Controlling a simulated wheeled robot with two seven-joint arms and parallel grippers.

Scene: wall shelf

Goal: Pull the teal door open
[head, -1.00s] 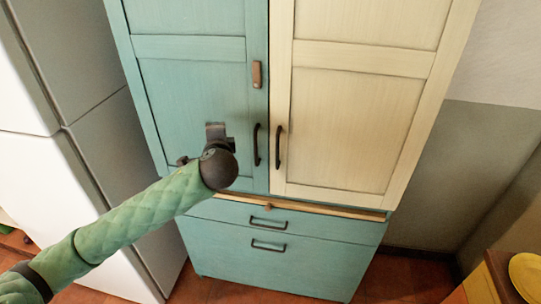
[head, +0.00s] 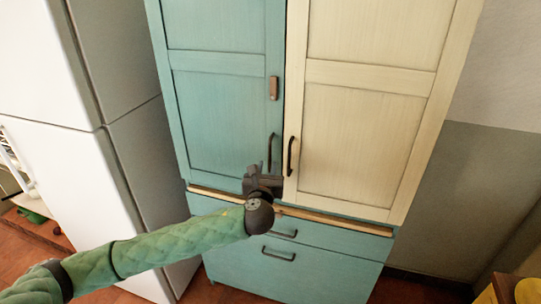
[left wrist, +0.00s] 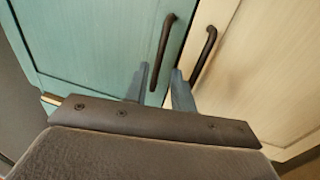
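The teal door (head: 222,110) is the left door of a tall cabinet, and it is shut. Its dark vertical handle (head: 270,150) is near its right edge; my left gripper hides the lower end in the head view. My left gripper (head: 264,178) is at the lower end of that handle. In the left wrist view its two fingers (left wrist: 159,78) are apart, with nothing held between them. The teal door's handle (left wrist: 164,45) rises just beyond the gap between the fingertips. I cannot tell whether a finger touches it. My right gripper is not in view.
The cream door (head: 365,125) is shut beside the teal one, and its handle (head: 291,156) is close to my right-hand finger. A wooden strip (head: 335,219) and teal drawers (head: 300,265) are below. A white fridge (head: 60,200) stands left. A brown tag (head: 273,88) is on the teal door.

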